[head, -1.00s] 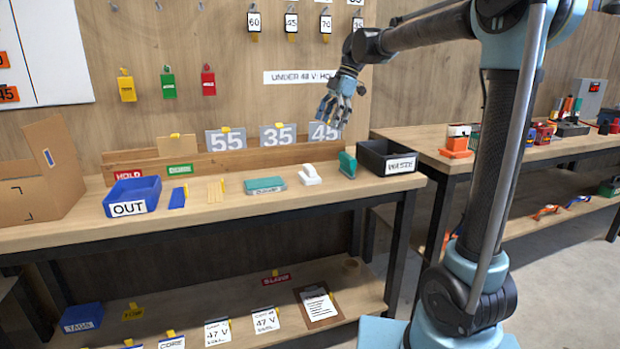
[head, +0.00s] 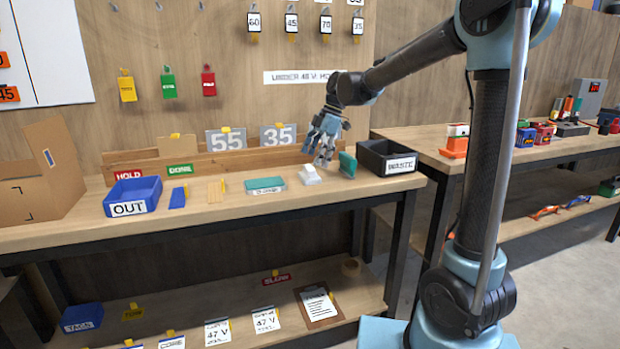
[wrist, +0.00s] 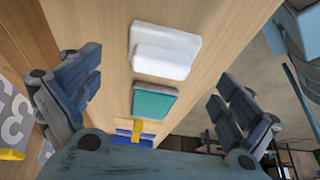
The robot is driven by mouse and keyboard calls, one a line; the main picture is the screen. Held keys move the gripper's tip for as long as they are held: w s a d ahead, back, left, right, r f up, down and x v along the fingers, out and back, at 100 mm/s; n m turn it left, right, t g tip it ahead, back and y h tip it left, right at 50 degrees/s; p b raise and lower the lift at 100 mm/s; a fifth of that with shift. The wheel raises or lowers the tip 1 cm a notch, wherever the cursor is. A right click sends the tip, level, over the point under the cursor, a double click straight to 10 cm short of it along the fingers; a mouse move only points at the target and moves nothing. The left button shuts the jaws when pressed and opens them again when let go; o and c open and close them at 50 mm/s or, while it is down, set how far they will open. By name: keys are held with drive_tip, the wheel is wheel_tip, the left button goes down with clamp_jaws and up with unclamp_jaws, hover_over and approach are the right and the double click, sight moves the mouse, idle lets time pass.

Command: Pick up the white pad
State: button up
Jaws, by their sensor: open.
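The white pad (head: 309,175) lies on the workbench, a small white block with a raised ridge on a flat base. In the wrist view the white pad (wrist: 166,50) lies at the upper middle, between the finger lines and apart from both. My gripper (head: 322,160) is open and empty, just above and slightly right of the pad in the head view. In the wrist view the fingers of my gripper (wrist: 157,88) are spread wide, one on each side.
A teal pad (head: 265,184) lies left of the white pad. A green upright block (head: 347,164) and the black WASTE bin (head: 388,158) stand close on the right. A board with numbered signs (head: 225,140) stands behind.

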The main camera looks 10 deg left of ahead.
sight(311, 166)
drive_tip(key=shift+x, duration=2.4)
drive_tip(key=shift+d, duration=0.1)
drive_tip(key=c, duration=1.1)
